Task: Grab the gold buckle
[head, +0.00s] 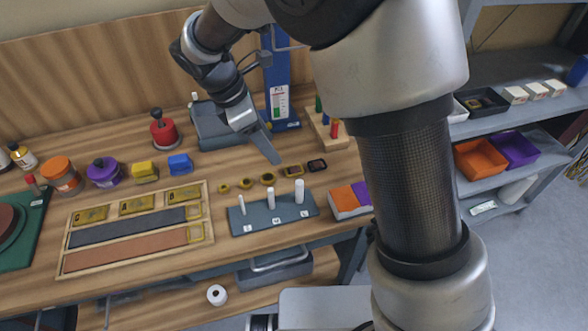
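A row of small buckle-like pieces lies on the wooden bench. Three rounded gold ones lie at its left: a small gold buckle (224,188), a middle one (245,183) and a larger one (268,179). A squarish gold-and-dark buckle (293,170) and a darker reddish one (317,165) lie to their right. Square gold pieces also sit at the right end of the strap tray. My gripper (274,157) points down above and behind the row, near the larger gold buckle. Its fingers show edge-on, so its opening and any gap to the bench are unclear.
A grey-blue block with white pegs (273,213) stands in front of the row. The wooden strap tray (137,228) is left, a peg rack (327,130) behind right, and a blue press (277,85) behind. Shelves with bins (480,158) stand right.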

